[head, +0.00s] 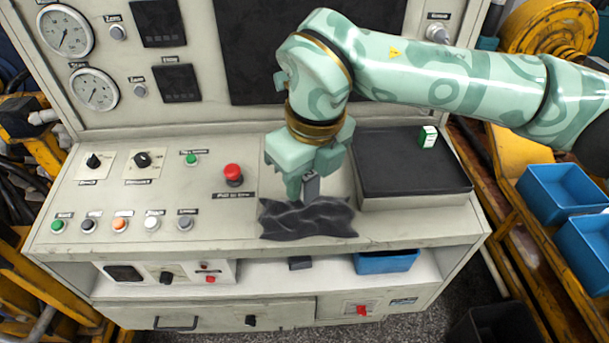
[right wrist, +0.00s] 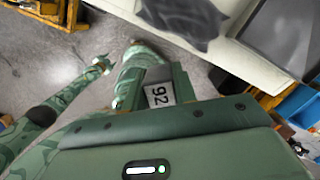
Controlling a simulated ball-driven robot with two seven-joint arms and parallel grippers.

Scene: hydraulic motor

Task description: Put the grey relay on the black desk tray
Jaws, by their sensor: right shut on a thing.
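My right gripper (head: 306,188) points down over the console's sloped worktop, left of the tray. It is shut on the grey relay (head: 312,184), a small dark grey block partly hidden by the fingers. In the right wrist view the relay (right wrist: 159,95) shows a pale label reading 92. The relay is above or near the back edge of a crumpled dark cloth; I cannot tell whether it touches it. The black desk tray (head: 400,185) lies to the right on the worktop, flat and wide.
A small green and white box (head: 428,137) stands on the tray's back right part. The dark cloth (head: 308,218) lies left of the tray. A red mushroom button (head: 233,175) rises left of the gripper. The tray's front and middle are clear.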

